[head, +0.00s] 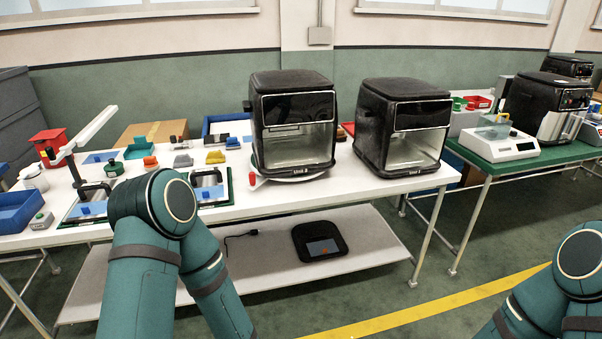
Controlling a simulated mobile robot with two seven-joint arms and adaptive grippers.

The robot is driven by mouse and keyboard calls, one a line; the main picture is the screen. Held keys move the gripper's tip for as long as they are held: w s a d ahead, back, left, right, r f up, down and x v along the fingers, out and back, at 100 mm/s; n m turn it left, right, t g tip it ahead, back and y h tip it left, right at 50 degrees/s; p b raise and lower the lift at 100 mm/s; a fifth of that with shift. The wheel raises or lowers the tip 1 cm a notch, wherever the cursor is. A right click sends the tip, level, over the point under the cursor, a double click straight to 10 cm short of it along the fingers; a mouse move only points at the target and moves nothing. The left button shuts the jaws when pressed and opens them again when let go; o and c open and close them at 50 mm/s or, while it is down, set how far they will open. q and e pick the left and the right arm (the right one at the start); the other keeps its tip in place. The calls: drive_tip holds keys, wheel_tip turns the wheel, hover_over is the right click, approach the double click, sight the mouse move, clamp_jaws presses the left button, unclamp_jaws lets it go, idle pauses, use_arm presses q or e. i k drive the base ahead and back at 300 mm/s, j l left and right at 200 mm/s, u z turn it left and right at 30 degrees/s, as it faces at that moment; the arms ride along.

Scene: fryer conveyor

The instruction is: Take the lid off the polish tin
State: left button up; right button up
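I cannot surely pick out the polish tin in the head view. A small round dark green container (113,168) stands on the white table (247,204), left of centre. A pale round container (34,178) stands near the table's left end. Either could be the tin, and the lid's state is too small to tell. The bent elbow of my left arm is in front of the table and hides part of its front edge. My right arm's elbow is at the lower right. Neither gripper shows.
Two black ovens (293,125) and (404,127) stand on the table's right half. A blue bin (18,211) is at the left front, beside a lamp-like stand (88,137). Small coloured blocks lie behind. A black device (319,242) lies on the lower shelf. A green table (493,165) stands right.

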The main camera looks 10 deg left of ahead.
sight(114, 164)
drive_tip(key=u, duration=1.6)
drive_tip(key=i+j+u, duration=0.1)
drive_tip(key=i+j, duration=0.15)
drive_tip(key=i, duration=0.2)
